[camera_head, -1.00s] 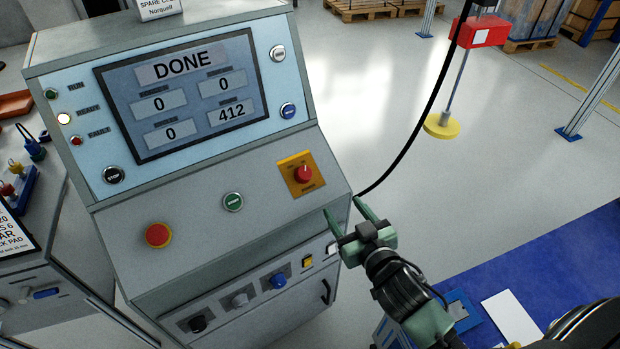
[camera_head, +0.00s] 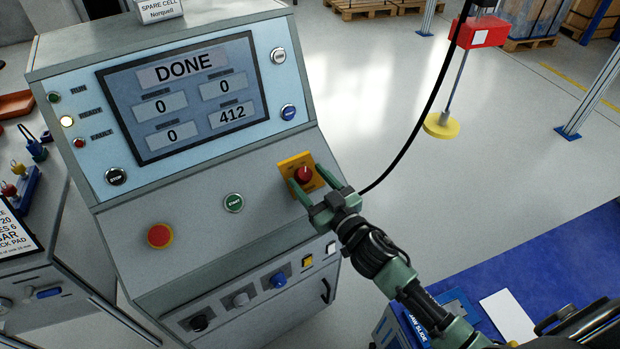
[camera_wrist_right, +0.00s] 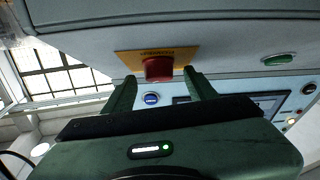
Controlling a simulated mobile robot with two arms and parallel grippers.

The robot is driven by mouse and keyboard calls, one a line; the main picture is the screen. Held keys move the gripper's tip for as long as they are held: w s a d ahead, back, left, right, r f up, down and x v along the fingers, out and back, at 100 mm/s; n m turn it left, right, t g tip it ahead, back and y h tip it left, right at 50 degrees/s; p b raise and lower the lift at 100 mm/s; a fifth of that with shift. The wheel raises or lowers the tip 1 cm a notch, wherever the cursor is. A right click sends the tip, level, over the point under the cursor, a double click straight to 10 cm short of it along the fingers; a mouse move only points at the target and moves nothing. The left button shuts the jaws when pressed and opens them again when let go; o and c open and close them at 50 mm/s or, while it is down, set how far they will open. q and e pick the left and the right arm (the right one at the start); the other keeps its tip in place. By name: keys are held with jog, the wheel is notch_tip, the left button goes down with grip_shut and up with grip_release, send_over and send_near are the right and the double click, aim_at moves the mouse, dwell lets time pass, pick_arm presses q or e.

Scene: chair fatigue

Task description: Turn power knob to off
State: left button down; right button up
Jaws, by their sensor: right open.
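The power knob (camera_head: 303,174) is a red knob on a yellow plate (camera_head: 296,163), on the sloped panel of the grey control cabinet. My right gripper (camera_head: 304,184) is open, its two green fingers reaching to either side of the knob. In the right wrist view, the red knob (camera_wrist_right: 158,69) shows between the fingertips of the gripper (camera_wrist_right: 157,77), with a gap to the fingers; I cannot tell whether either finger touches it. The cabinet screen (camera_head: 182,95) reads DONE. My left gripper is not in view.
A green start button (camera_head: 233,202) and a red mushroom button (camera_head: 160,236) share the sloped panel. Below are several small knobs and switches, including a blue knob (camera_head: 278,280). A black cable (camera_head: 412,140) hangs right of the cabinet.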

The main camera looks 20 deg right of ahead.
grip_shut()
jog(key=shift+w+d+r+n+g+y+p, duration=0.15)
jog(key=shift+n+g+y+p, duration=0.1)
jog(key=shift+n+y+p, duration=0.25)
jog(key=shift+s+d+f+n+g+y+p, duration=0.1)
jog(key=shift+n+g+y+p, duration=0.15)
jog(key=shift+n+y, duration=0.45)
jog(key=shift+w+d+r+n+g+y+p, duration=0.1)
jog(key=shift+d+n+g+y+p, duration=0.1)
jog(key=shift+n+y+p, duration=0.4)
jog(key=n+g+y, duration=0.1)
jog(key=n, duration=0.1)
jog(key=n+g+y+p, duration=0.1)
jog(key=n, duration=0.1)
jog(key=shift+w+d, duration=0.2)
jog(key=n+g+y, duration=0.2)
jog(key=n, duration=0.1)
jog(key=shift+w+d+r+g, duration=0.1)
jog(key=shift+w+d+g, duration=0.05)
jog(key=shift+g, duration=0.25)
jog(key=shift+w+n+g+y, duration=0.15)
jog(key=shift+n+g+y, duration=0.65)
jog(key=shift+n+g, duration=1.35)
jog(key=shift+n, duration=0.35)
